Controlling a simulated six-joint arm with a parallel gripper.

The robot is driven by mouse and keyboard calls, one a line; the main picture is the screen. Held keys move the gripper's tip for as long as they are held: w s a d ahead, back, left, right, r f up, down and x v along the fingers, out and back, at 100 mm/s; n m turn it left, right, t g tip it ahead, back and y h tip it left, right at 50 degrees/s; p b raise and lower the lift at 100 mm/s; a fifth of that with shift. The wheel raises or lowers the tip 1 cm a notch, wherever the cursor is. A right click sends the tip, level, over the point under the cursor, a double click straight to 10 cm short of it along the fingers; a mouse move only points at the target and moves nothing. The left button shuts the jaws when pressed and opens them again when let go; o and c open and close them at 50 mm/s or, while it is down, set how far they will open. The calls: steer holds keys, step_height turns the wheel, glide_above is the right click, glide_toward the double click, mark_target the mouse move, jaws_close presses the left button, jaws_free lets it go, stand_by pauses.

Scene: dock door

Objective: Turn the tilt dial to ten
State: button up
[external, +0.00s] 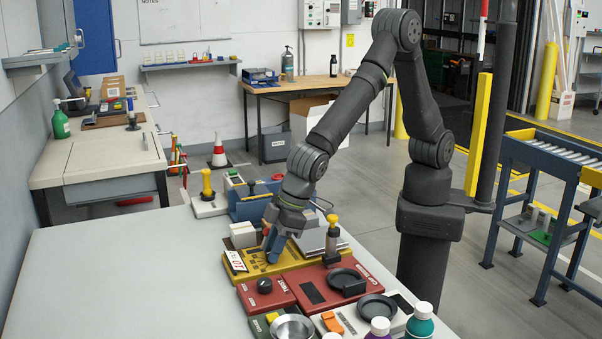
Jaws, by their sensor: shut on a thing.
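My gripper (271,246) points down over the yellow panel (293,265) on the grey table. It is shut on the tilt dial, which is mostly hidden behind the fingers. Dark scale marks show on the yellow panel beside the fingertips, too small to read.
A red box with a black knob (264,286) lies just in front. A red panel with a round black dish (346,278) is to its right. A yellow-topped lever (332,235) stands close on the right. Bottles (420,320) are at the front right. The table's left part (130,270) is clear.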

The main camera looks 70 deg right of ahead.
steer(key=shift+m, duration=0.4)
steer(key=o, duration=0.7)
steer(key=v, duration=1.7)
steer(key=shift+s+r, duration=0.2)
steer(key=shift+s, duration=0.05)
steer(key=shift+a, duration=0.1)
